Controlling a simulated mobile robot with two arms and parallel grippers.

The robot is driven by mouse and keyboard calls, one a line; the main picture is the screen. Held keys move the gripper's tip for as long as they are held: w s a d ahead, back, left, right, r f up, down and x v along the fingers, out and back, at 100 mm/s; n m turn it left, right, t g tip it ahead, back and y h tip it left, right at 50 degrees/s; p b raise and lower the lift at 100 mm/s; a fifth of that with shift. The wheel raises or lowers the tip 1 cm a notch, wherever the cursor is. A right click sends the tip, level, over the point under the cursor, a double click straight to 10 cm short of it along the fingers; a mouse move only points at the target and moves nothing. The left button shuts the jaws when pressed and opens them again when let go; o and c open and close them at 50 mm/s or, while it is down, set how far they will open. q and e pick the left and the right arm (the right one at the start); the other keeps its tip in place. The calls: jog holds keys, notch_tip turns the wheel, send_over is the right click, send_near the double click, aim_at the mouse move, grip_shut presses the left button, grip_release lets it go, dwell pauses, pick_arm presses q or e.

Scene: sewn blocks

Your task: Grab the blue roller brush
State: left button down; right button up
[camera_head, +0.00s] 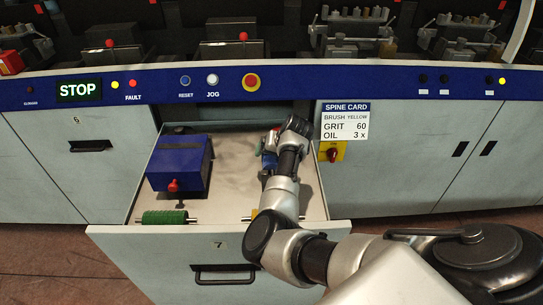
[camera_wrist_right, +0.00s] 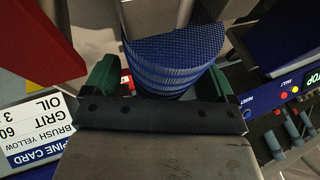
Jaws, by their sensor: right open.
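The blue roller brush (camera_wrist_right: 175,55) fills the upper middle of the right wrist view, with ribbed, bristly bands and a rounded end. It shows small in the open drawer in the head view (camera_head: 268,160), mostly hidden by my right arm. My right gripper (camera_wrist_right: 160,80) is open, its green-padded fingers on either side of the brush. I cannot tell whether they touch it. In the head view the right gripper (camera_head: 272,146) is low at the drawer's back right. My left gripper is out of view.
The open drawer (camera_head: 230,235) also holds a blue box (camera_head: 180,165) with a red knob, a green roller (camera_head: 165,217) and a yellow roller (camera_head: 254,214) partly behind my arm. A spine card (camera_head: 345,120) and red knob (camera_head: 332,153) sit right of the drawer. The control panel (camera_head: 300,78) overhangs behind.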

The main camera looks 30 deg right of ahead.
jog(key=c, duration=1.1)
